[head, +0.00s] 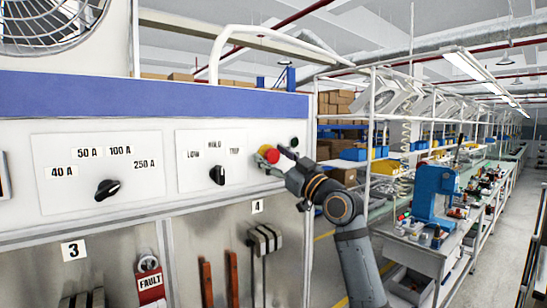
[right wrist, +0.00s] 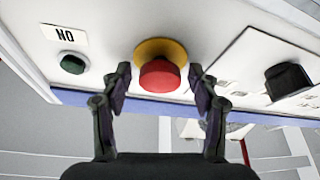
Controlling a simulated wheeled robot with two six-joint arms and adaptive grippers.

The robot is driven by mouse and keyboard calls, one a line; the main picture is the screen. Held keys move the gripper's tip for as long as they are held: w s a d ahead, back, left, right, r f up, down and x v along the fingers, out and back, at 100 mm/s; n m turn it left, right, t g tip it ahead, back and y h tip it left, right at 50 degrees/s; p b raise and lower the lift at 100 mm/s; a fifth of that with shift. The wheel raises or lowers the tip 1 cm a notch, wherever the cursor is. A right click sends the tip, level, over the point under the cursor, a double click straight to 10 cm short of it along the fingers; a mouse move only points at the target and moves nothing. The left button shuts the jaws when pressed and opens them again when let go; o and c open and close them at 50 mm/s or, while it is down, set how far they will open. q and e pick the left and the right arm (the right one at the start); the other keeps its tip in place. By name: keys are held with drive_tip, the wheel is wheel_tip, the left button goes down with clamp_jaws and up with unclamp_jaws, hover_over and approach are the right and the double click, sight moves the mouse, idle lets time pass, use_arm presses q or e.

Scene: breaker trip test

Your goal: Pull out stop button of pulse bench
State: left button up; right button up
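The stop button is a red mushroom head on a yellow collar, on the white front panel of the pulse bench (head: 70,135). In the head view the red button (head: 271,156) sits at the panel's right side, partly covered by my right gripper (head: 279,160). In the right wrist view the button (right wrist: 160,76) lies between the two fingers of my right gripper (right wrist: 160,80). The fingers are open, one on each side of the head, with a small gap showing on both sides. My left gripper is not in view.
A green button (right wrist: 73,64) under an "ON" label is beside the stop button. A black LOW/HOLD/TRIP knob (head: 217,175) and a black ampere knob (head: 107,189) stick out of the panel. Below hangs a red FAULT tag (head: 150,285). A blue machine (head: 433,192) stands on the right workbench.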

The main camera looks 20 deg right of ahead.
drive_tip(key=shift+s+d+f, duration=0.15)
drive_tip(key=shift+f, duration=0.05)
drive_tip(key=v, duration=1.1)
drive_tip(key=shift+s, duration=0.2)
drive_tip(key=shift+d, duration=0.1)
